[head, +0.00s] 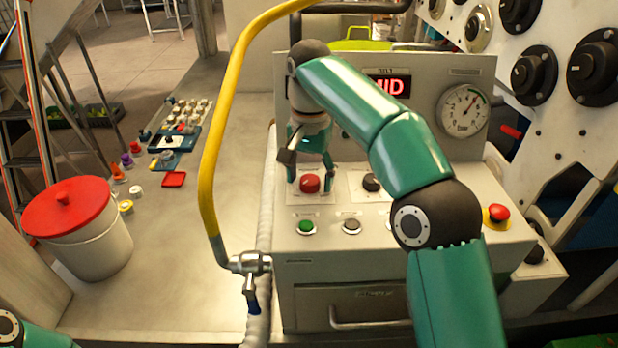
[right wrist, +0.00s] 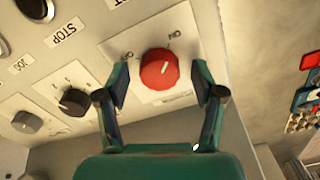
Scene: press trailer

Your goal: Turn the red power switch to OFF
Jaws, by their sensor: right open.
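The red power switch (head: 309,183) is a round knob on a white plate on the control panel, at the panel's left. In the right wrist view the red knob (right wrist: 159,69) has a white mark pointing up and slightly right, with small labels on its plate that I cannot read for sure. My right gripper (head: 311,180) is open above the panel, one finger on each side of the knob. In the right wrist view the fingers of my right gripper (right wrist: 161,82) show gaps to the knob, so it is not gripped. My left gripper is out of view.
A black knob (head: 371,183), a green button (head: 306,227) and a red emergency button (head: 498,212) sit on the panel. A yellow rail (head: 209,150) curves up at the panel's left. A white bucket with a red lid (head: 67,207) stands at left.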

